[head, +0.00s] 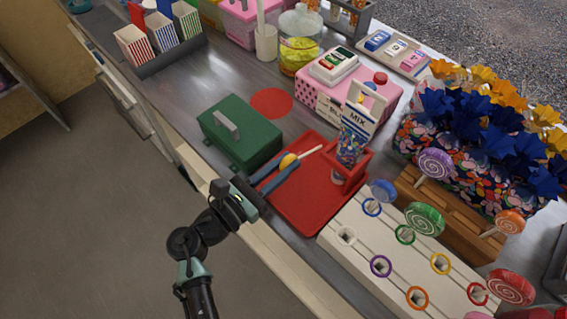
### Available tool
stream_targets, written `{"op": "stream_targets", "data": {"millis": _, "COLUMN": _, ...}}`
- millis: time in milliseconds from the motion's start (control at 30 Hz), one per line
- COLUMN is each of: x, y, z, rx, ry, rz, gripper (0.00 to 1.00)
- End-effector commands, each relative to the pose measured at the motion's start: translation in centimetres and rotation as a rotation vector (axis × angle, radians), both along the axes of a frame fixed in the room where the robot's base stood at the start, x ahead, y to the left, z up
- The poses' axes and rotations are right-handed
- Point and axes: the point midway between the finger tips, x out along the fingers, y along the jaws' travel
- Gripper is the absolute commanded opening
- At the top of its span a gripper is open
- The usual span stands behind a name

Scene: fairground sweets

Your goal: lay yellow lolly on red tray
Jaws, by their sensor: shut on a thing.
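The yellow lolly (288,161) has a round yellow head and a white stick (310,152) pointing to the upper right. My gripper (284,170) is shut on its head, with a long blue-grey finger on either side. The fingers and lolly are over the upper left part of the red tray (305,208). Whether the lolly touches the tray or is held just above it, I cannot tell. Part of the lolly's head is hidden by the fingers.
A red holder (347,171) with a clear bag of sweets stands on the tray's right side. A green cash box (240,135) stands close to the left of my fingers. A white lolly rack (385,255) with coloured rings stands to the right. The tray's lower left is bare.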

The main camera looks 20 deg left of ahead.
Motion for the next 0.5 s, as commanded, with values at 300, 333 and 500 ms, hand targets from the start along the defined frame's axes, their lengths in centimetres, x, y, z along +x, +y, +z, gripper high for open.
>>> {"op": "stream_targets", "data": {"millis": 300, "x": 0.01, "y": -0.01, "z": 0.04, "rx": 0.0, "ry": 0.0, "rz": 0.0, "gripper": 0.33}}
{"op": "stream_targets", "data": {"millis": 333, "x": 0.01, "y": -0.01, "z": 0.04, "rx": 0.0, "ry": 0.0, "rz": 0.0, "gripper": 0.39}}
{"op": "stream_targets", "data": {"millis": 500, "x": 0.01, "y": 0.0, "z": 0.03, "rx": 0.0, "ry": 0.0, "rz": 0.0, "gripper": 0.54}}
